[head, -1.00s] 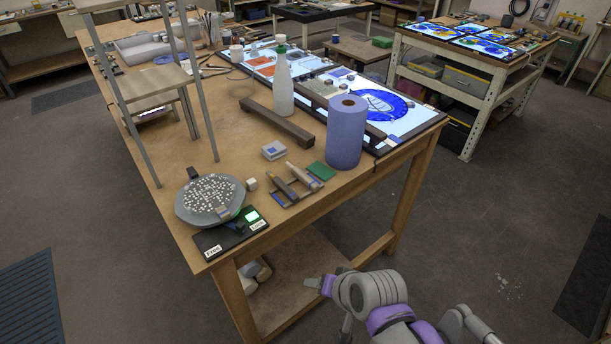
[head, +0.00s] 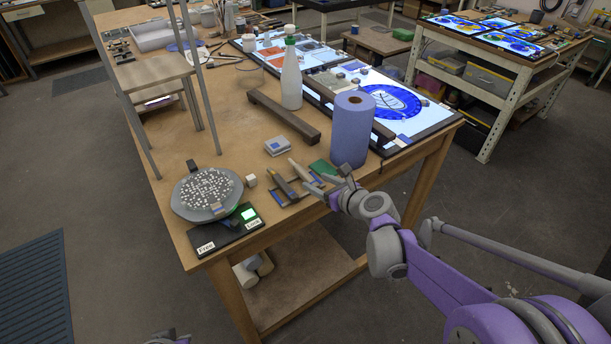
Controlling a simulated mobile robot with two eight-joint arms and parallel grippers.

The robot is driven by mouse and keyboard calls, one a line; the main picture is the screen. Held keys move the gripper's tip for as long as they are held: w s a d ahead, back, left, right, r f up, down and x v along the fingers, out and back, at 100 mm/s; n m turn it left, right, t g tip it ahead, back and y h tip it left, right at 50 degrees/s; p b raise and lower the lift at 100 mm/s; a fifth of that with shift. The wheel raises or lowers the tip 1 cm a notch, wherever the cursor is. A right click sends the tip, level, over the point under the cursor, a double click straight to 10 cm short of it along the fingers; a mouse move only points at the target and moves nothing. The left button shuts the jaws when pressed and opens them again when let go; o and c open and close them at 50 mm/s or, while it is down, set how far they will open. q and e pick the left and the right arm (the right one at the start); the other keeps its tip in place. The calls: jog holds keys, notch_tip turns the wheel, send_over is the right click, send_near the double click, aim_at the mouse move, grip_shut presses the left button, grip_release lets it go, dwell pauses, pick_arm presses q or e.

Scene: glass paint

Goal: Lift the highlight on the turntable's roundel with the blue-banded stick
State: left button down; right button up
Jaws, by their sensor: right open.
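A round blue roundel (head: 388,108) with a pale leaf-like drawing lies on the lit panel, partly behind the paper roll. A grey disc (head: 190,212) with many white specks stands at the near left of the bench. Two sticks, a dark one (head: 285,187) and a pale one (head: 303,172), lie on a small rest; I cannot make out which has a blue band. My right gripper (head: 326,182) is open and empty, just right of the sticks, near the bench's front edge. A small grey part at the bottom edge seems to be my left gripper (head: 170,338); its fingers are hidden.
A blue paper roll (head: 350,130) stands close behind my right gripper. A dark bar (head: 283,117), a white bottle (head: 291,80), a green pad (head: 321,167) and a labelled black panel (head: 215,240) are nearby. A tall metal frame (head: 150,75) rises at left.

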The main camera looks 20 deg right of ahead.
aim_at(306, 174)
jog(key=x, duration=0.6)
jog(key=shift+w+d+f+p, duration=0.1)
jog(key=shift+w+d+p, duration=0.1)
jog(key=shift+w+p, duration=0.15)
jog(key=shift+s, duration=0.1)
jog(key=shift+c, duration=0.6)
grip_shut()
